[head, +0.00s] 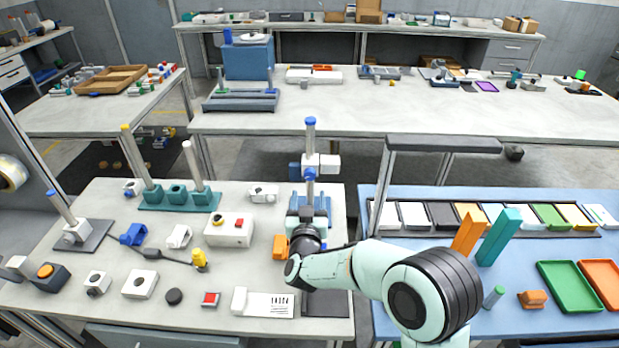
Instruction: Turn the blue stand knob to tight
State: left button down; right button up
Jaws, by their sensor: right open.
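A blue stand (309,196) stands at the right rear of the near white table. Its upright pole has a blue cap (310,121) on top. A white clamp block (330,164) sits partway up the pole, with a blue block (295,171) on its left. A small blue knob (310,174) shows below the clamp; its setting cannot be read. My right gripper (306,219) is open just in front of the stand's lower part, below the knob. My wrist hides part of the base, and contact there cannot be told. My left gripper is not in view.
An orange block (280,246) lies left of my right wrist. A white box with a red button (229,229) and a teal rack with posts (180,197) stand further left. The blue table (460,312) at right holds trays and upright blocks.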

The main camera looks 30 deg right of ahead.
aim_at(310, 177)
jog(key=p+x, duration=0.1)
jog(key=x, duration=0.7)
jog(key=shift+w, duration=0.15)
jog(key=shift+c, duration=0.2)
jog(key=c, duration=1)
